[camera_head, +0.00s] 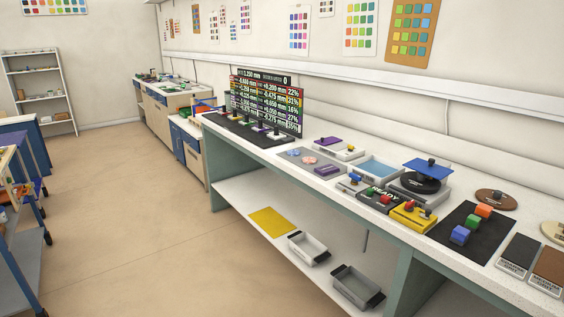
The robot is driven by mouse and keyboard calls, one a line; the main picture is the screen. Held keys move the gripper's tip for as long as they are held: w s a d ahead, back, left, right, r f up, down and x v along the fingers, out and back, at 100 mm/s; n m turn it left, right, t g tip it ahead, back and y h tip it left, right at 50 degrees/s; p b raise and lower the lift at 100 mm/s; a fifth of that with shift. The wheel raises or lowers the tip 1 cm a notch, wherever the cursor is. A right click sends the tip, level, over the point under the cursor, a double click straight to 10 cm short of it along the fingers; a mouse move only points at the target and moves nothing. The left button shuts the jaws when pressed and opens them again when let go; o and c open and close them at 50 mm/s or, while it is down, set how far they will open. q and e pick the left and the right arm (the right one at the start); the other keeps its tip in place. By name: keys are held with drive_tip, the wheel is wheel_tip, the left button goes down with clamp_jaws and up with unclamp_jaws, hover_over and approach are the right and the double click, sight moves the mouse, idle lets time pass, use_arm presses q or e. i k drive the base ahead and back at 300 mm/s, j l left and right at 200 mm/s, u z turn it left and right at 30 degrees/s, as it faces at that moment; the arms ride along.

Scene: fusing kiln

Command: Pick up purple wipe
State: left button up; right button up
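A flat purple piece (326,170), which looks like a wipe, lies on the white worktop near its front edge, at the right end of a grey mat. I cannot tell for sure which of the two is the purple wipe. Neither of my grippers shows in the head view.
The worktop also holds a grey mat (290,152) with pink and blue discs, a white tray (362,176), a yellow control box (411,217) and a black mat (488,239) with coloured cubes. The lower shelf (240,197) holds trays. Floor left of the bench is open.

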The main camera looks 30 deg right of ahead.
sight(325, 170)
drive_tip(key=i+z, duration=0.8)
drive_tip(key=i+j+z, duration=0.25)
drive_tip(key=z, duration=0.2)
drive_tip(key=i+j+z, duration=0.4)
drive_tip(key=k+l, duration=0.1)
